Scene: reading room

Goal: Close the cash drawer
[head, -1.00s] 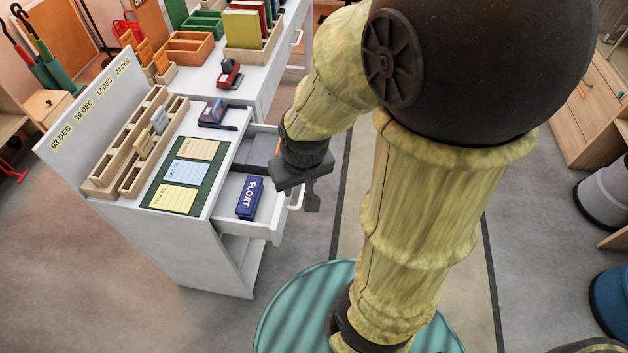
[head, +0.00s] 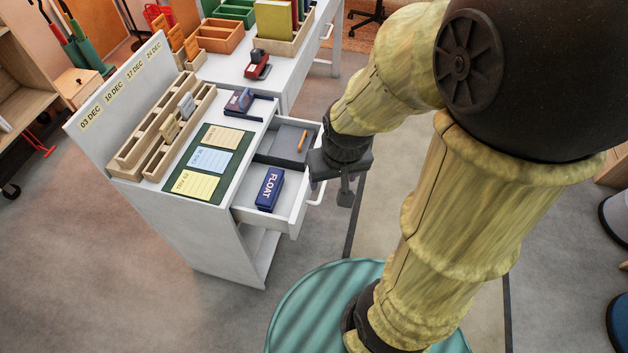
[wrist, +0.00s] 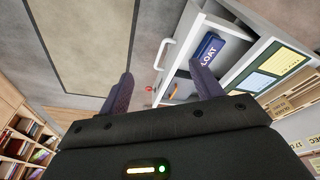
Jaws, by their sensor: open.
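The cash drawer (head: 292,216) stands pulled out from the front of the white desk unit (head: 226,226). A blue box marked FLOAT (head: 270,190) lies in its near part, and a grey tray with an orange item (head: 302,141) lies in its far part. The drawer's white handle (head: 316,190) is on its front; it also shows in the wrist view (wrist: 163,55). My gripper (head: 345,192) is just right of the drawer front, pointing down. In the wrist view its two fingers (wrist: 165,88) are apart with nothing clearly between them. I cannot tell whether a finger touches the drawer.
On the desk top lie a green mat (head: 207,164) with cards, a wooden rack (head: 160,130) and a dark stand (head: 245,103). A white table (head: 285,75) with trays stands behind. Open floor (head: 180,270) lies in front.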

